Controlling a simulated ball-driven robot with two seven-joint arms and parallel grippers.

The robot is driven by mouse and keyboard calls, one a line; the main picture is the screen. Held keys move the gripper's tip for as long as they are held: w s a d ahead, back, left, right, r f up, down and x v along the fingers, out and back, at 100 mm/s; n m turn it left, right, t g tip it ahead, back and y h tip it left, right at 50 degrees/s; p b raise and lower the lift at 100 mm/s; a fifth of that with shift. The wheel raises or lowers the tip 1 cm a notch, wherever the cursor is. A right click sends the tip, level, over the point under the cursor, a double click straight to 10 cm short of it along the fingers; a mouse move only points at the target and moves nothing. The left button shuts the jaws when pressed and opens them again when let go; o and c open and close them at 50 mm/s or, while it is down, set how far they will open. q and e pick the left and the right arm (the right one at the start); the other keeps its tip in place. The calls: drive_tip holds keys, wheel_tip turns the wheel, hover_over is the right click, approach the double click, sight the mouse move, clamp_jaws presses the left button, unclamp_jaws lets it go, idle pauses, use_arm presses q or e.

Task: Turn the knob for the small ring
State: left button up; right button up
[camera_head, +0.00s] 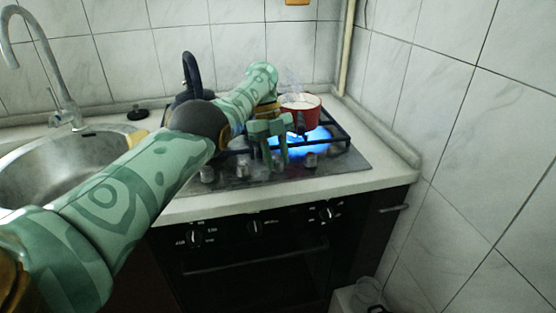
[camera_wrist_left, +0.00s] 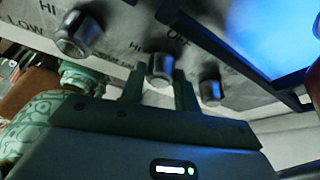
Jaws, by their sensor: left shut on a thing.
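My left gripper (camera_head: 275,163) reaches down over the front of the hob (camera_head: 345,168). In the left wrist view its two fingers (camera_wrist_left: 159,86) stand on either side of the middle one of three metal knobs (camera_wrist_left: 161,68) and are shut on it. "HI" and "OFF" markings show by this knob. Another knob (camera_wrist_left: 80,33) is on its left and one (camera_wrist_left: 210,91) on its right. In the head view, knobs (camera_head: 207,174) (camera_head: 242,170) (camera_head: 311,160) show along the hob front; the held one is largely hidden by the gripper. My right gripper is not in view.
A red pot (camera_head: 311,113) with pale contents stands on the hob, with blue flame (camera_head: 313,138) beneath and steam above. A dark pot or kettle (camera_head: 190,75) stands behind my left arm. The sink (camera_head: 60,172) is at left; a tiled wall (camera_head: 475,150) closes the right side.

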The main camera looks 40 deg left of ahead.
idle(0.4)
use_arm(q)
drive_tip(key=o, duration=1)
